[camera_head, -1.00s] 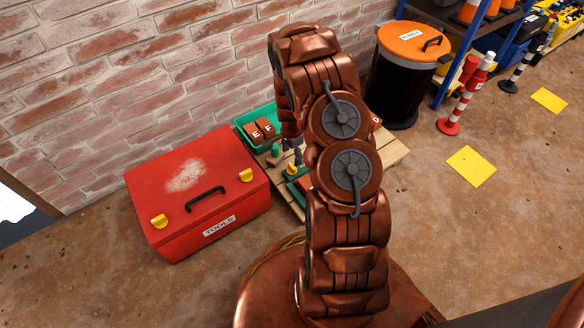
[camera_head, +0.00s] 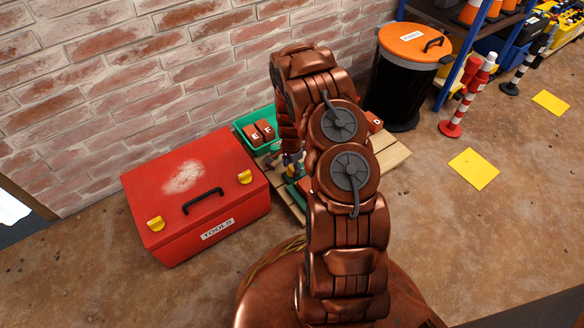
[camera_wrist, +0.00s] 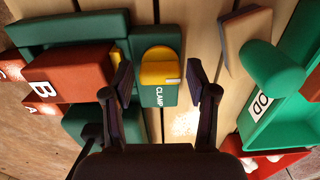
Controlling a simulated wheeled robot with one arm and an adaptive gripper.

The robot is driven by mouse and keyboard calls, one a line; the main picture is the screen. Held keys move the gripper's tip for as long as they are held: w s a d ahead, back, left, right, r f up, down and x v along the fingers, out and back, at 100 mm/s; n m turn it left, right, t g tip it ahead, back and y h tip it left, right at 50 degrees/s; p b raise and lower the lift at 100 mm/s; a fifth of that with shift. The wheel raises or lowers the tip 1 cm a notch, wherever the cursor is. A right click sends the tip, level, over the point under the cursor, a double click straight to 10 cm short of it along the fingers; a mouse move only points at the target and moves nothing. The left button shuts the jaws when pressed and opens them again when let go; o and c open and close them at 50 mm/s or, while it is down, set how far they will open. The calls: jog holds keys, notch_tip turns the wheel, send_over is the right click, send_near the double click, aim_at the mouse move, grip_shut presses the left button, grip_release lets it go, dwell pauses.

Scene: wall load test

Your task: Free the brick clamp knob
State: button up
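The clamp knob (camera_wrist: 157,67) is a yellow knob on top of a green block labelled CLAMP (camera_wrist: 158,97), seen in the wrist view. My gripper (camera_wrist: 160,82) is open, with one dark finger on each side of the knob and a gap to both; I cannot tell its height above the knob. A red-brown brick marked B (camera_wrist: 72,77) lies left of the knob beside green clamp parts (camera_wrist: 72,30). In the head view my arm largely hides the clamp; my gripper (camera_head: 290,168) shows partly there.
A wooden pallet (camera_head: 392,158) lies under the clamp. A green tray (camera_head: 246,122) holds bricks E and F (camera_head: 261,132). A brick marked D (camera_head: 374,121) lies right of my arm. A red toolbox (camera_head: 195,195) stands left, and a black bin (camera_head: 405,75) stands behind right.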

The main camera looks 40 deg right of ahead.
jog(key=c, duration=0.8)
jog(key=shift+r+n+p, duration=0.1)
jog(key=shift+n+p, duration=0.2)
jog(key=shift+p, duration=0.1)
jog(key=n+p, duration=0.3)
jog(key=p, duration=0.1)
jog(key=shift+r, duration=0.15)
jog(key=n+p, duration=0.5)
jog(key=shift+n, duration=0.4)
jog(key=n, duration=0.2)
jog(key=n+p, duration=0.1)
jog(key=shift+f+n, duration=0.2)
jog(key=shift+n, duration=0.2)
jog(key=n, duration=0.4)
jog(key=shift+n, duration=0.3)
jog(key=shift+d, duration=0.1)
